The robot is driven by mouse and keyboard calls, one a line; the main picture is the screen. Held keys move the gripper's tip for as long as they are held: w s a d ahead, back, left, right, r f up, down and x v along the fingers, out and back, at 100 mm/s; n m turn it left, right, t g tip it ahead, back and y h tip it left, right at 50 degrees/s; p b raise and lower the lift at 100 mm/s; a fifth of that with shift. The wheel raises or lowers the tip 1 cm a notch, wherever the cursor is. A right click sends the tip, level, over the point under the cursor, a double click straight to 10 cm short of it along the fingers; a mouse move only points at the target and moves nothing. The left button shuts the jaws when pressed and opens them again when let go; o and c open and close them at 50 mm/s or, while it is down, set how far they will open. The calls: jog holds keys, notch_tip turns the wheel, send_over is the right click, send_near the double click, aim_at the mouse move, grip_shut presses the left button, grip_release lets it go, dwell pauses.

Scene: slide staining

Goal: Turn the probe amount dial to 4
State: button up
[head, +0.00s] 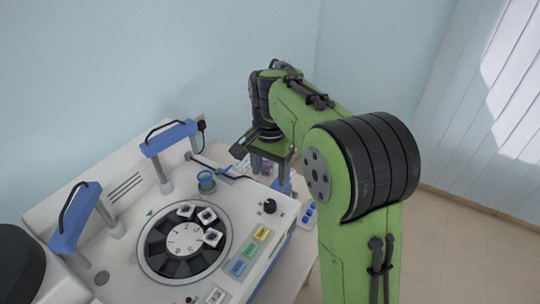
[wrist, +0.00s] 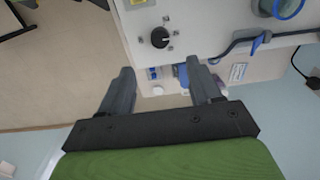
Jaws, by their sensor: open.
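A small black dial knob (head: 269,206) stands upright on the right part of the white machine's top (head: 225,185). In the wrist view the dial (wrist: 160,38) shows near the top, with small marks around it too small to read. My gripper (wrist: 160,68) is open and empty, its two grey fingers apart. The dial appears beyond the fingertips in the wrist view, not between them, and nothing touches it.
A round carousel (head: 160,240) with several white-topped pieces lies left of the dial. Coloured buttons (head: 250,248) run along the front right. A blue-rimmed cup (head: 206,182) stands behind the dial. Blue arms (head: 170,138) rise at the back left. A cable (wrist: 238,43) crosses the wrist view.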

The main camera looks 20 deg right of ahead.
notch_tip(320, 180, up, 4)
jog(key=shift+r, duration=0.1)
dwell(0.4)
jog(key=s+f+n+t+b, duration=0.2)
jog(key=s+n, duration=0.7)
jog(key=s, duration=1.4)
notch_tip(320, 180, down, 2)
jog(key=t, duration=0.3)
jog(key=shift+n+t+b, duration=0.3)
jog(key=shift+n, duration=0.1)
